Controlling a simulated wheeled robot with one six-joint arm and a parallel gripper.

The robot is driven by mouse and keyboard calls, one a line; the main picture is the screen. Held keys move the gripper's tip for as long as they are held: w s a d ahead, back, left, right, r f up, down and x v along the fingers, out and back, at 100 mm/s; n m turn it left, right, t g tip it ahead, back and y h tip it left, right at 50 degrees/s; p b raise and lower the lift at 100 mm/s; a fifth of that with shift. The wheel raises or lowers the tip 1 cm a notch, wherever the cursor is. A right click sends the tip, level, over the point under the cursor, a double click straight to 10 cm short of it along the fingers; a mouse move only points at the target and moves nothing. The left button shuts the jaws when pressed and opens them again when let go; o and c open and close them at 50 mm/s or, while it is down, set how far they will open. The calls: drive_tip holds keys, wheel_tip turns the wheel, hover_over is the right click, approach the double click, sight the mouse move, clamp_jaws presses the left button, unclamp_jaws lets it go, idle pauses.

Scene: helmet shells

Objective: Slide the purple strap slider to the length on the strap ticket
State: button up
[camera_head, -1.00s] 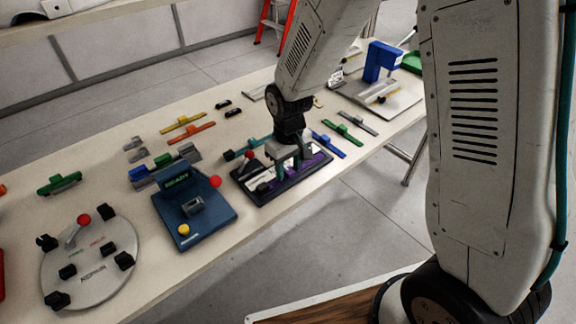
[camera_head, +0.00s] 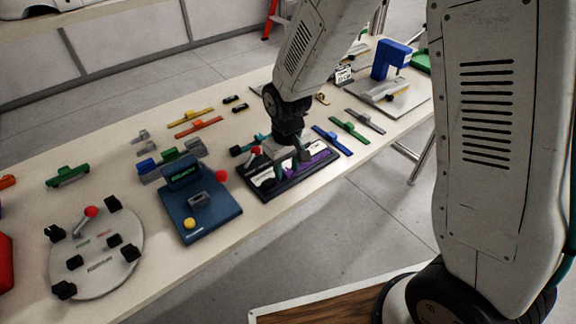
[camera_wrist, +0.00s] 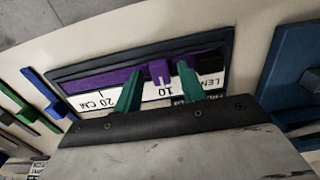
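The purple strap (camera_wrist: 105,79) lies in a dark-framed board (camera_wrist: 228,42); it also shows in the head view (camera_head: 320,160). Its purple slider (camera_wrist: 160,73) stands up near the "10" mark of the white printed scale (camera_wrist: 150,94), which reads upside down in the wrist view. My gripper (camera_wrist: 158,78) is open, with one green finger on each side of the slider. Gaps show on both sides, the smaller one toward the right finger. In the head view my gripper (camera_head: 288,158) is low over the board and hides part of it. I cannot identify the strap ticket for certain.
A small white printed card (camera_head: 343,74), too small to read, stands at the back. A round plate (camera_head: 97,255) is farther left.

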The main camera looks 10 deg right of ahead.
sight(288, 172)
wheel_tip(288, 172, up, 8)
drive_tip(key=shift+f, duration=0.1)
idle(0.6)
drive_tip(key=shift+s, duration=0.15)
drive_tip(key=s+d+r+m, duration=0.1)
drive_tip(key=s+d+r, duration=0.3)
drive_tip(key=s, duration=0.3)
drive_tip(key=s+d+r+m+t, duration=0.1)
drive_tip(key=s+d+r+m, duration=0.1)
drive_tip(key=s+d+r, duration=0.3)
drive_tip(key=s+d+r+m, duration=0.1)
drive_tip(key=s+d+r, duration=0.4)
drive_tip(key=s+r, duration=0.3)
drive_tip(key=shift+s+m, duration=0.4)
drive_tip(key=shift+s, duration=1.15)
idle(0.6)
